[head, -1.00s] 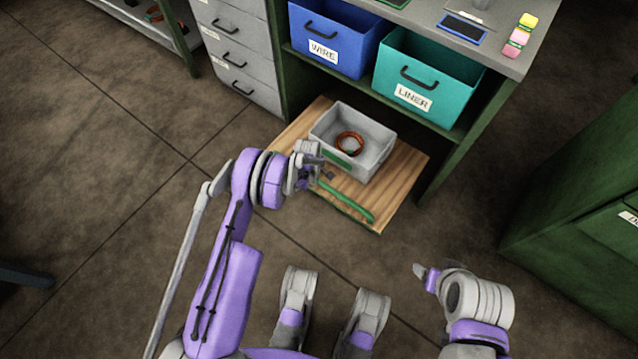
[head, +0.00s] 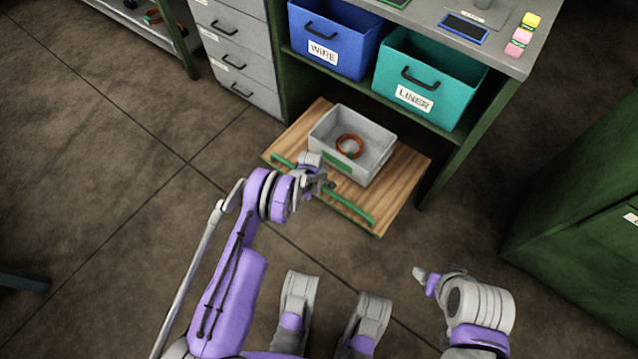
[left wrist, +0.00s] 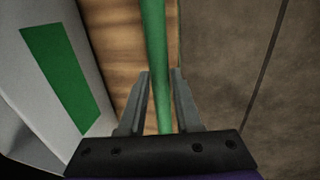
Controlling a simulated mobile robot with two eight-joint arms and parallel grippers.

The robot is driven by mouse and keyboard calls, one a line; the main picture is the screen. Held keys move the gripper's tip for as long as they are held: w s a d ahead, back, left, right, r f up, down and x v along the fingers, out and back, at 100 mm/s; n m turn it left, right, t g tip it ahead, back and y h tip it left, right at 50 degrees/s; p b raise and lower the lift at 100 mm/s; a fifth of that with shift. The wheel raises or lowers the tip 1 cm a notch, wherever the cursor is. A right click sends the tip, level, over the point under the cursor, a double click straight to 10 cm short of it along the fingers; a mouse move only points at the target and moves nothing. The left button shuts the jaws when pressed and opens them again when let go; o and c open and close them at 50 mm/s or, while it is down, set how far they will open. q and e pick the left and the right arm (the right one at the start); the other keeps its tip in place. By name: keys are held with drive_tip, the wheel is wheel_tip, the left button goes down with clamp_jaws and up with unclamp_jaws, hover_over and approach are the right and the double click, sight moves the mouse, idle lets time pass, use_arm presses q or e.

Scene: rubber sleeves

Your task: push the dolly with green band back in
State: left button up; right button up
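The dolly (head: 404,180) is a low wooden board pulled partly out under the workbench. A green bar (head: 348,206) runs along its front edge. A grey bin (head: 376,165) with a green label sits on the board and holds an orange-red ring (head: 350,145). My left gripper (head: 326,185) is at the middle of the bar. In the left wrist view, the fingers (left wrist: 161,72) are apart, with the green bar (left wrist: 154,40) lined up between them and a small gap visible. My right gripper (head: 420,273) is off to the right, away from the dolly; its finger opening is unclear.
A blue WIRE bin (head: 335,37) and a teal LINER bin (head: 430,80) stand on the shelf above. Grey drawers (head: 236,50) stand to the left, a green cabinet (head: 580,190) to the right. The floor before the dolly is clear.

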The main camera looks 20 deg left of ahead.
use_arm(q)
clamp_jaws()
idle(1.1)
